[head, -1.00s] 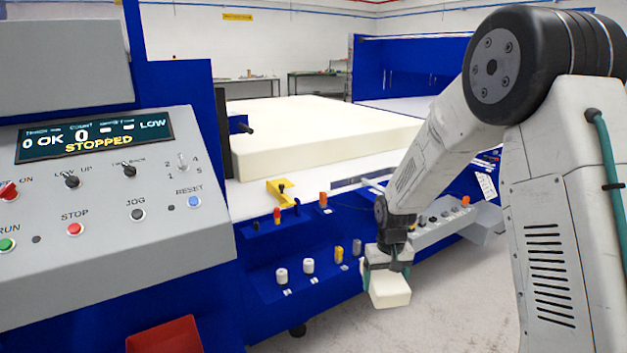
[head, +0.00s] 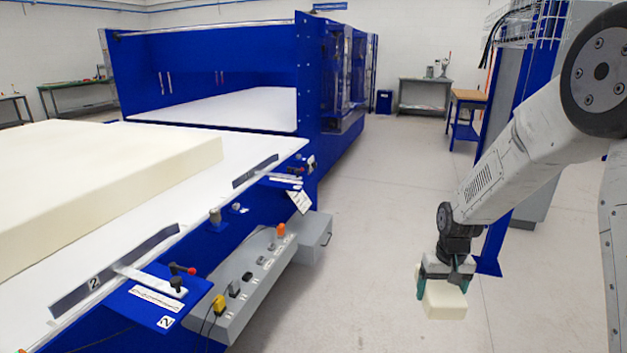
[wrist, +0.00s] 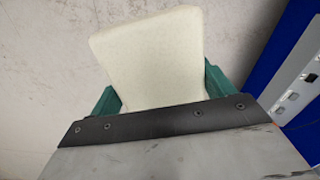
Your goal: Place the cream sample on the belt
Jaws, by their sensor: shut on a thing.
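The cream sample (head: 446,303) is a small foam block held at the end of my arm, over the open floor to the right of the machine. It also fills the middle of the wrist view (wrist: 150,60). My gripper (head: 442,285) is shut on it, with a green finger on each side of the block. The white belt (head: 215,190) lies on the blue machine to the left, well apart from the block. A large cream foam slab (head: 100,180) rests on the belt.
A grey control box (head: 255,275) with knobs juts from the machine's near side. A blue bracket (head: 160,300) with a lever stands by the belt edge. A blue enclosure (head: 220,70) covers the far belt. A blue post (head: 510,150) stands behind my arm. The floor between is clear.

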